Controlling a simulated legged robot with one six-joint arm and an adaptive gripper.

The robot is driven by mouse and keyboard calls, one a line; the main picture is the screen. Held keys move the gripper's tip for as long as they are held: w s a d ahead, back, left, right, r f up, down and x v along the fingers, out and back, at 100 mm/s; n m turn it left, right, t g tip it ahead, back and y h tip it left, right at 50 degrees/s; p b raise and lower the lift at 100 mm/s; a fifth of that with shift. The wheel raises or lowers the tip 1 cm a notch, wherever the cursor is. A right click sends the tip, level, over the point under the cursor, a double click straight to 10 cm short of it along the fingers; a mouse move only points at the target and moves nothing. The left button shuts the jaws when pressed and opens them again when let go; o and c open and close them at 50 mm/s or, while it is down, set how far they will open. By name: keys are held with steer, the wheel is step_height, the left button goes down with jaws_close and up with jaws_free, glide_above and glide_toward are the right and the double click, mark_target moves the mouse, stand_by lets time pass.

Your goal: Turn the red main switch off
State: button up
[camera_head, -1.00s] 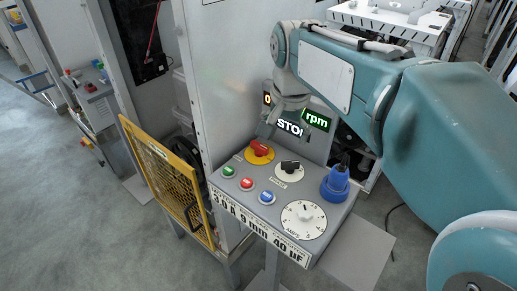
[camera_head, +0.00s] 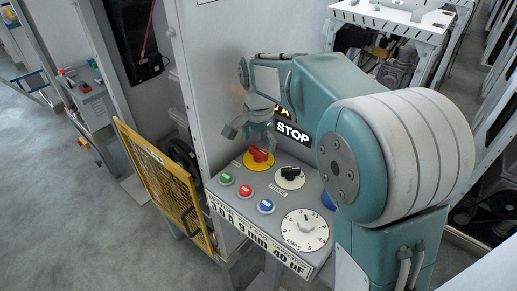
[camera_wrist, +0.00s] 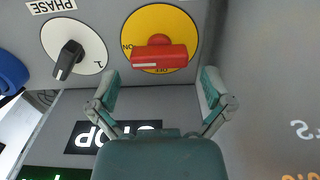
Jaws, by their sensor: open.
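The red main switch (camera_head: 260,154) is a red bar handle on a yellow disc (camera_head: 250,163), at the back left of the grey control panel. In the wrist view the red handle (camera_wrist: 165,57) lies crosswise on the yellow disc (camera_wrist: 160,22). Its white mark is at the left end, on the side of the ON label; OFF is printed below it. My gripper (camera_wrist: 160,88) is open, its fingers apart on either side of the handle's lower edge, with nothing visible between them. In the head view my gripper (camera_head: 247,136) is just above and behind the switch.
Beside the switch is a black PHASE knob (camera_head: 291,173). Green (camera_head: 226,178), red (camera_head: 246,190) and blue (camera_head: 266,206) buttons and a white AMPS dial (camera_head: 304,230) sit in front. A STOP display (camera_head: 293,133) stands behind. A yellow mesh gate (camera_head: 165,185) is at left.

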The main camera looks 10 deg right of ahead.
steer(key=shift+a+f, duration=0.1)
steer(key=shift+f, duration=1.05)
steer(key=shift+c, duration=0.3)
steer(key=c, duration=0.9)
